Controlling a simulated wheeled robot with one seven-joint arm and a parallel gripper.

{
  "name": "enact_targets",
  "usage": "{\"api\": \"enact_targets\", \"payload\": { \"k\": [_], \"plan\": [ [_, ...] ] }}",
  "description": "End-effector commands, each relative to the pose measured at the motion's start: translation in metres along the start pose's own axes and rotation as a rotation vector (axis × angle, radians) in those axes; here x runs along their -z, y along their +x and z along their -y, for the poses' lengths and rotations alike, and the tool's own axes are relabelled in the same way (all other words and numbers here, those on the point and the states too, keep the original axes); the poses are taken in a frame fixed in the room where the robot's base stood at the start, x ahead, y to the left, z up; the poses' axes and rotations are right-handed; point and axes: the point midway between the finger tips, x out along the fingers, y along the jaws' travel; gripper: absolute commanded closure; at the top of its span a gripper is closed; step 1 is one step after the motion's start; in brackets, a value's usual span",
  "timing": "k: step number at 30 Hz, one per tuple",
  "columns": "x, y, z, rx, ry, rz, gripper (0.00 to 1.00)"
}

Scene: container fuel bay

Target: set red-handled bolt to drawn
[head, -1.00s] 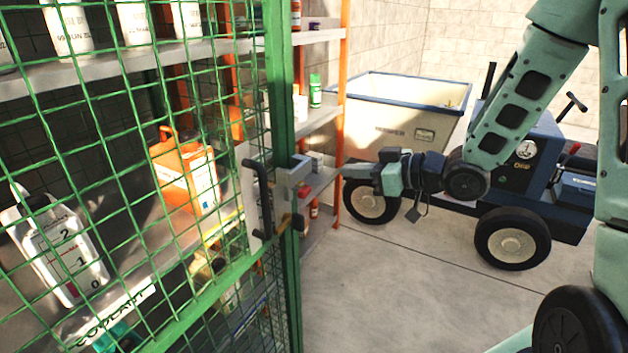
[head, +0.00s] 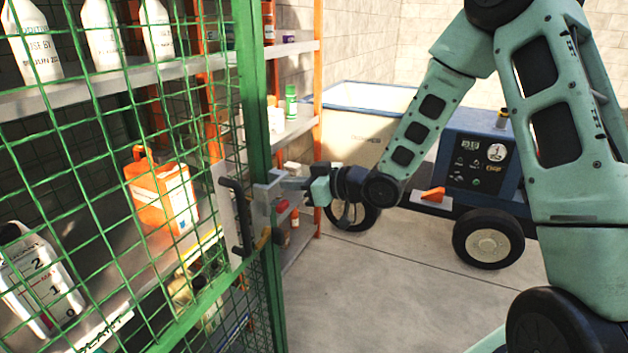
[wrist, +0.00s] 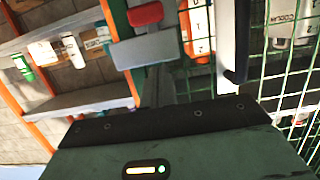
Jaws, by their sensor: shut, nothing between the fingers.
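The red-handled bolt shows its red grip (head: 282,206) just below a grey housing (head: 265,190) on the edge of the green mesh door (head: 255,110). In the wrist view the red grip (wrist: 146,14) is at the top, beside the grey block (wrist: 145,50). My gripper (head: 290,184) is shut and empty, with its tips close to the housing and just above the red grip. I cannot tell whether the tips touch the housing. The bolt's rod is not clearly visible, so its position is unclear.
A black pull handle (head: 240,215) stands on the door, left of the housing. Behind the mesh are shelves with an orange canister (head: 160,195) and white bottles. A wheeled blue machine (head: 480,165) and a pale bin (head: 360,115) stand behind my arm. Floor at centre is clear.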

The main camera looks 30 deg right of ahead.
Motion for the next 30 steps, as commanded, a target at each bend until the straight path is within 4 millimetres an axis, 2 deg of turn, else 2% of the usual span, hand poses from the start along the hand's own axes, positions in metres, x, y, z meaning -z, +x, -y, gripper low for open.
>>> {"api": "enact_targets", "payload": {
  "k": [1, 3, 9, 25, 30],
  "plan": [
    [0.001, 0.010, 0.002, 0.005, 0.001, 0.000, 1.00],
    [-0.013, 0.009, 0.000, 0.001, 0.006, 0.004, 1.00],
    [-0.032, 0.014, 0.001, 0.001, 0.003, 0.002, 1.00],
    [-0.040, 0.015, 0.000, 0.000, 0.000, 0.001, 1.00],
    [-0.055, 0.019, 0.000, 0.000, 0.000, 0.001, 1.00]
  ]
}}
